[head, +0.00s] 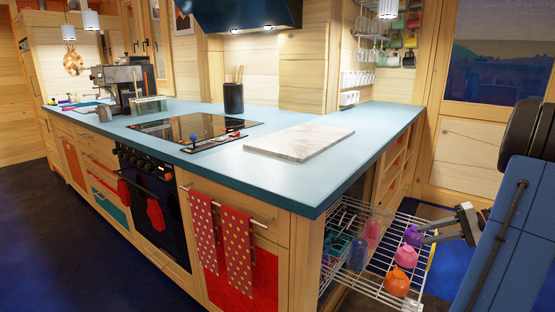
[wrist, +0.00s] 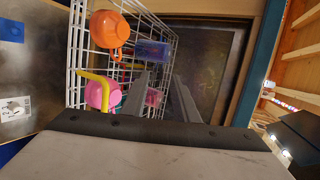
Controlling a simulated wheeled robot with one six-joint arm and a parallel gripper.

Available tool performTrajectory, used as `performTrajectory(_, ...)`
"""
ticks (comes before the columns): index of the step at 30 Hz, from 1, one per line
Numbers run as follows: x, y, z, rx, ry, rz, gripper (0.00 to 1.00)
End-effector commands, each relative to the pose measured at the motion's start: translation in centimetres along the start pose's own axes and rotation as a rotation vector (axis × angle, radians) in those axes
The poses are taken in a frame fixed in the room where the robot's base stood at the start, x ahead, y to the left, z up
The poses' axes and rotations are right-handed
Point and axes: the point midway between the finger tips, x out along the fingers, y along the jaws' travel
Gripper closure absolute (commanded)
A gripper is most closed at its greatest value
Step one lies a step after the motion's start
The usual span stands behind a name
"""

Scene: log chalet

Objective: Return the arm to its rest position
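My gripper (head: 424,231) is at the right of the head view, reaching left over the wire rack. Its two fingers are apart in the wrist view (wrist: 162,98), with nothing seen between the tips. In the head view the fingertips are close to a purple cup (head: 412,236); I cannot tell whether they touch it. My arm is extended out from the blue column, not folded in.
The wrist view shows an orange cup (wrist: 109,29) and a pink cup (wrist: 98,94). The blue counter (head: 300,190) stands left.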

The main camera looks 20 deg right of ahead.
Motion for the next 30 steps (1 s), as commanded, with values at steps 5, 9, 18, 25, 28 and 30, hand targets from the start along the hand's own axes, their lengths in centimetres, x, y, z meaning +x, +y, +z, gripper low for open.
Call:
performTrajectory(5,5.0,-4.5,4.0,-0.034,-0.085,0.144,0.73)
performTrajectory(9,8.3,-7.0,7.4,-0.065,-0.133,0.257,0.73)
performTrajectory(18,13.4,-10.7,15.4,-0.166,-0.189,0.485,0.73)
performTrajectory(25,15.8,-12.1,21.4,-0.272,-0.189,0.640,0.73)
performTrajectory(28,16.4,-12.4,23.9,-0.326,-0.179,0.699,0.73)
performTrajectory(30,16.7,-12.5,25.6,-0.365,-0.169,0.737,0.73)
